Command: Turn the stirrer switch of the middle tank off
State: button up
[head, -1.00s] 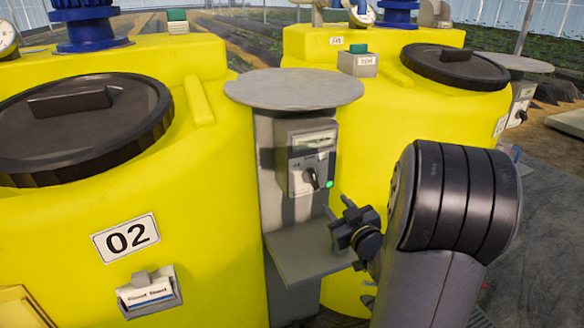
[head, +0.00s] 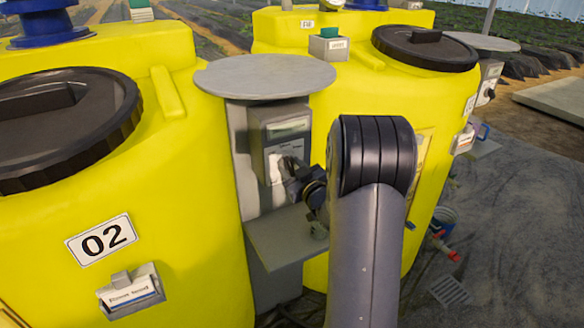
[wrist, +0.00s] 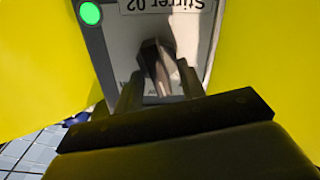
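The grey stirrer switch box (head: 281,145) stands on a post beside the yellow tank marked 02 (head: 102,240). In the wrist view its label (wrist: 165,5) reads "Stirrer 02", upside down. A green lamp (wrist: 90,13) is lit at the box's corner. The dark rotary knob (wrist: 157,68) sits slightly turned from the picture's vertical. My gripper (wrist: 160,88) is open, with one finger on each side of the knob and visible gaps. In the head view my gripper (head: 297,178) is right at the box face and hides the knob and lamp.
A round grey plate (head: 265,75) covers the post above the box, and a grey shelf (head: 285,240) juts out below it. A second yellow tank (head: 345,95) stands close behind. Open floor (head: 500,200) lies to the right.

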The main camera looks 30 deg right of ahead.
jog(key=shift+c, duration=0.5)
grip_shut()
